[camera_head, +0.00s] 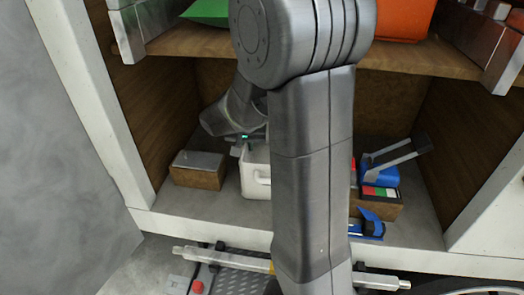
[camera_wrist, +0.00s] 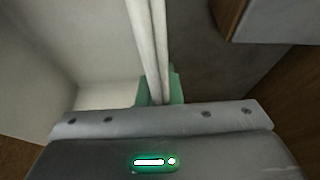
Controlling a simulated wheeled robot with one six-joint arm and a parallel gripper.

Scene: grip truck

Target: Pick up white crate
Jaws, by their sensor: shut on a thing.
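The white crate (camera_head: 256,183) stands in the lower compartment of the shelf unit, left of my arm. Its right part is hidden behind my arm. My gripper (camera_head: 247,146) is at the crate's top edge, partly hidden by my arm links. In the wrist view, the crate's white rim (camera_wrist: 146,40) runs up between the green finger pads of my gripper (camera_wrist: 159,92). The gripper is shut on that rim. I cannot tell whether the crate is clear of the shelf floor.
A wooden block with a grey top (camera_head: 197,170) stands left of the crate. A blue tool (camera_head: 380,173) and a wooden box (camera_head: 382,207) stand to the right. A shelf board (camera_head: 190,41) lies above, bearing an orange container (camera_head: 405,18). Side walls bound the compartment.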

